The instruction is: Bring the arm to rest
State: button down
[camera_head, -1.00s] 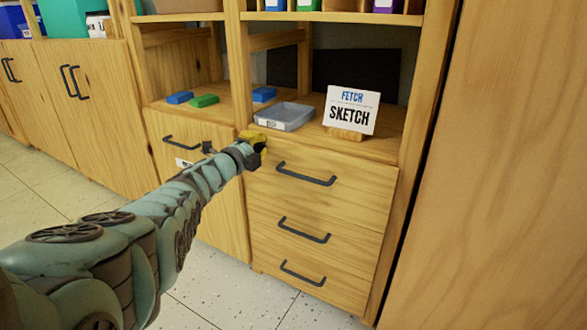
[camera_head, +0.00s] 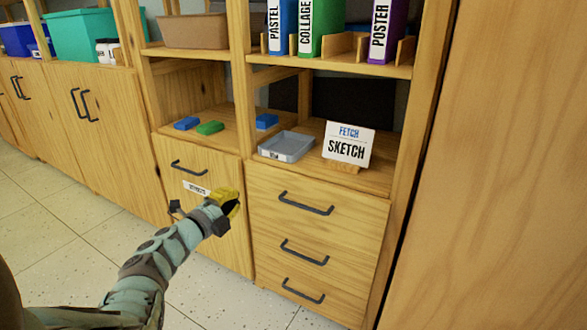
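My arm reaches up from the lower left, and my gripper (camera_head: 222,207) hangs in the air in front of the wooden cabinet, below shelf level. It is left of the three-drawer column. A yellow piece (camera_head: 229,197) shows at its tip between dark parts. I cannot tell whether this is a held thing or part of the gripper. The fingers are too small and turned away to show their opening.
A grey tray (camera_head: 287,147) and a sign reading FETCH SKETCH (camera_head: 348,145) stand on the shelf. Blue (camera_head: 187,123) and green (camera_head: 210,128) blocks and another blue block (camera_head: 266,121) lie farther left. Drawer handles (camera_head: 305,203) stick out. Floor (camera_head: 70,240) at left is clear.

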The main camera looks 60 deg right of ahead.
jog(key=shift+a+r, duration=0.1)
jog(key=shift+a, duration=0.15)
